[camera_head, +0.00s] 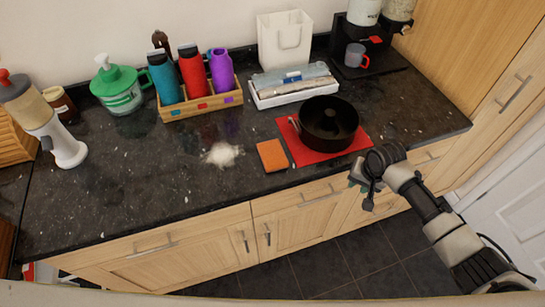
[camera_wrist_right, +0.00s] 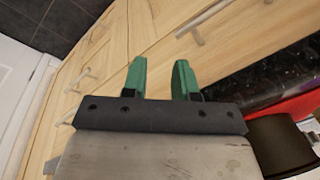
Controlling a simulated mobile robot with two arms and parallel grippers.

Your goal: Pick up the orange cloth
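The orange cloth (camera_head: 271,155) is a small flat square lying on the dark granite counter near its front edge, left of the red mat (camera_head: 350,153). My right gripper (camera_head: 362,186) is in front of the counter's front edge, right of and apart from the cloth. In the right wrist view, its two green fingers (camera_wrist_right: 160,80) are spread with nothing between them, facing the wooden cabinet fronts. The cloth is not visible in the right wrist view. My left gripper is not in view.
A black pot (camera_head: 328,124) stands on the red mat beside the cloth. A white spill (camera_head: 222,154) lies to the cloth's left. A wooden crate (camera_head: 203,106) of bottles, a white tray (camera_head: 292,95) and a coffee machine (camera_head: 364,45) stand behind. The counter's front left is clear.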

